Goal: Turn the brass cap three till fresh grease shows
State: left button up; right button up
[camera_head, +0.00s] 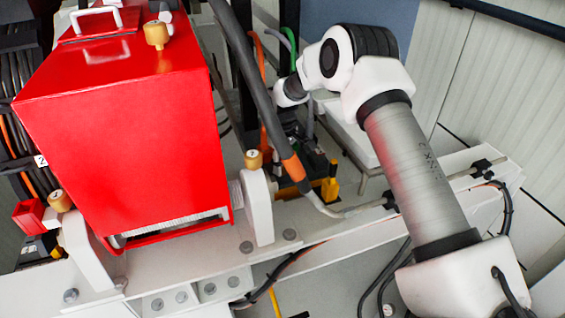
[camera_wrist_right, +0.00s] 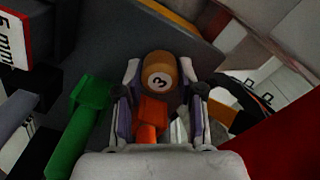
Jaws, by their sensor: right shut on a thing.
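The brass cap three (camera_wrist_right: 160,72), marked with a 3 on its pale round face, sits between the two fingers of my right gripper (camera_wrist_right: 160,80) in the right wrist view. The fingers are closed against its sides. I see no grease around it, though its far side is hidden. In the head view the right gripper (camera_head: 296,112) is partly hidden among dark parts behind the grey hose, and cap three cannot be made out there. My left gripper is not in view.
A red housing (camera_head: 120,130) fills the left, with a brass cap (camera_head: 156,34) on top. Other brass caps (camera_head: 254,159) (camera_head: 59,200) sit on the white brackets. A grey hose (camera_head: 250,75) with an orange sleeve crosses near my right wrist. A green part (camera_wrist_right: 80,125) lies beside the gripper.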

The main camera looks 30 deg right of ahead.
aim_at(282, 163)
jog(key=shift+f+m, duration=0.15)
jog(key=shift+m, duration=2.15)
jog(key=shift+s, duration=0.1)
jog(key=o, duration=1.1)
jog(key=shift+o, duration=0.2)
notch_tip(282, 163, up, 12)
